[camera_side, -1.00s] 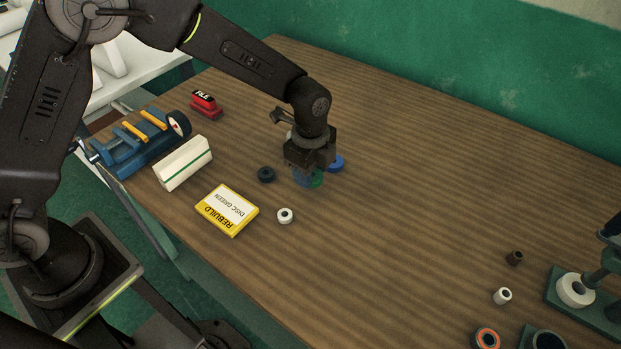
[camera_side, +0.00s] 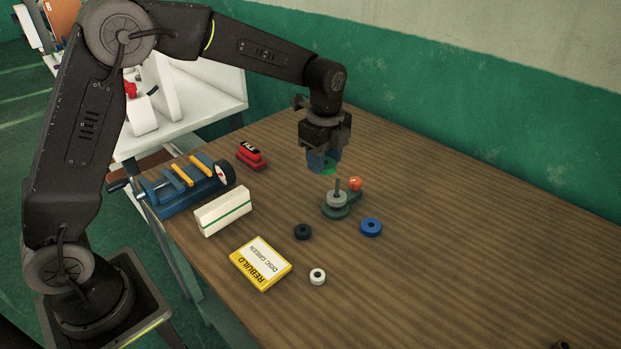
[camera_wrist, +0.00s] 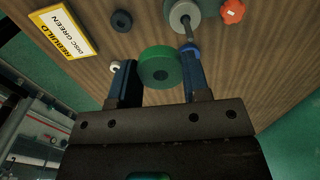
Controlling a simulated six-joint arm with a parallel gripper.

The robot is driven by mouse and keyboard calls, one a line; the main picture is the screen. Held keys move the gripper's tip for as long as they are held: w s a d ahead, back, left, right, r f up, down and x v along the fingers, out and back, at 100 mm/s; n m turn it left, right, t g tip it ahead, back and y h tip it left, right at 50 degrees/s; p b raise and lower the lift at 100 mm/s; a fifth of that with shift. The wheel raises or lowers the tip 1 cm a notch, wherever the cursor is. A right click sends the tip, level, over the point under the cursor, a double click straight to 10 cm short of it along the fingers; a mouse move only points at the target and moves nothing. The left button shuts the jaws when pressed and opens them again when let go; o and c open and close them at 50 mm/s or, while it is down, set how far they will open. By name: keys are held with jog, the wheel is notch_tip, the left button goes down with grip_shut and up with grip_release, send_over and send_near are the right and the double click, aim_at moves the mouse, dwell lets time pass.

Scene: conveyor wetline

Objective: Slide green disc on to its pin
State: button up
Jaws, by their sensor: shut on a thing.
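My gripper (camera_side: 323,165) is shut on the green disc (camera_wrist: 160,66), which also shows at its fingers in the side view (camera_side: 331,169). The disc is raised clear of the table, and its dark centre hole faces the wrist camera. Below it stands an upright pin (camera_side: 337,184) on a dark green base (camera_side: 351,207). A grey disc (camera_side: 337,199) sits around the pin's lower part. In the wrist view the pin (camera_wrist: 188,32) and the grey disc (camera_wrist: 182,14) are beyond the green disc, a little right. The green disc is apart from the pin.
An orange knob-like piece (camera_side: 355,184) is by the base. A blue disc (camera_side: 371,227), a black disc (camera_side: 303,232) and a white ring (camera_side: 317,277) lie nearby. A yellow card (camera_side: 260,263) reads "REBUILD DISC GREEN". The right of the table is largely clear.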

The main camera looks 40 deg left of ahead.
jog(key=w+r, duration=0.1)
jog(key=w, duration=0.1)
jog(key=w+r, duration=0.1)
jog(key=shift+w+d+r, duration=0.25)
jog(key=shift+w+r, duration=0.05)
send_over(335, 195)
jog(key=shift+w+a+f, duration=0.1)
jog(key=shift+f, duration=1.45)
jog(key=shift+w+f, duration=0.1)
jog(key=shift+f, duration=1.45)
jog(key=shift+f, duration=2.95)
jog(key=o, duration=1)
notch_tip(335, 195, up, 14)
jog(key=shift+f, duration=0.1)
